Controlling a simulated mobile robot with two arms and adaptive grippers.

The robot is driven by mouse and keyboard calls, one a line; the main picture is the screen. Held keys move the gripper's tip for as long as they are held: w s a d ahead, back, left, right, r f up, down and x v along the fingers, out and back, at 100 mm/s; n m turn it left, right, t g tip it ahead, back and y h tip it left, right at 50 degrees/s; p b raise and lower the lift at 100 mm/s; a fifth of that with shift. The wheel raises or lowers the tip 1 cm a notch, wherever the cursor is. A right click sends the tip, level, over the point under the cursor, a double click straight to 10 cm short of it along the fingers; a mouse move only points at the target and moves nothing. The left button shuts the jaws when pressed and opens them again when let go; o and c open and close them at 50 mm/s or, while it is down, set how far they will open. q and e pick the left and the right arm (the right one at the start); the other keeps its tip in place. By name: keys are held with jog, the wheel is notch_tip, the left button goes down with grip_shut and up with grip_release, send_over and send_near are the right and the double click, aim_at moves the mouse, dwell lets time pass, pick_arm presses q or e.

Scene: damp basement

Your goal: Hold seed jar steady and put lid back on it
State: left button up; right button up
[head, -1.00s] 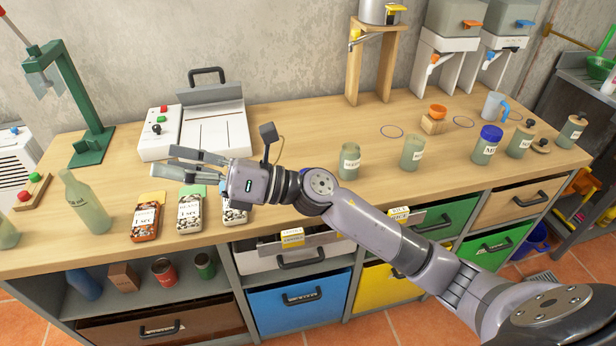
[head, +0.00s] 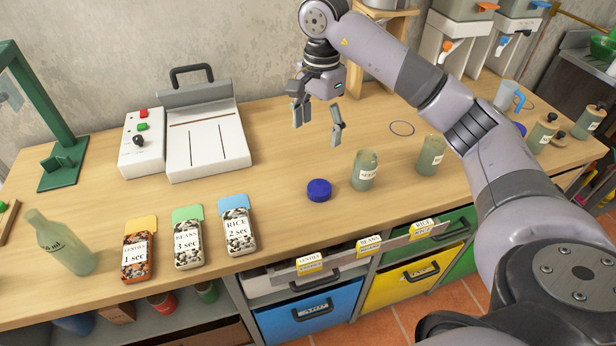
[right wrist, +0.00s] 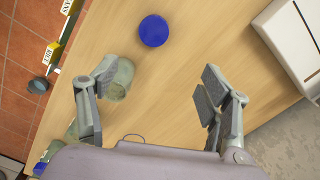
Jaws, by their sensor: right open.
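A greenish open jar with a white label (head: 365,171) stands upright on the workbench; its label is too small to read surely. A round blue lid (head: 319,190) lies on the wood just left of it, apart from it. My right gripper (head: 318,120) hangs above the bench behind the lid and jar, open and empty, fingers pointing down. In the right wrist view the lid (right wrist: 154,30) lies beyond the open fingers (right wrist: 158,92), and the jar (right wrist: 120,78) is partly hidden by the left finger. My left gripper is not in view.
A second open jar (head: 431,155) stands to the right. A white sealing machine (head: 205,140) is at the back left. A blue-lidded jar is mostly hidden behind my arm.

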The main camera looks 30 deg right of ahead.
jog(key=p, duration=0.2)
send_over(319, 186)
notch_tip(319, 186, down, 10)
jog(key=shift+d+f, duration=0.1)
jog(key=shift+f, duration=0.7)
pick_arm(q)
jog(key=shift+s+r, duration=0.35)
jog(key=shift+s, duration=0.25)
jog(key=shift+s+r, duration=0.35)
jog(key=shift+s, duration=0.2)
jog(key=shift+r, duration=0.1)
pick_arm(e)
jog(key=shift+f, duration=0.1)
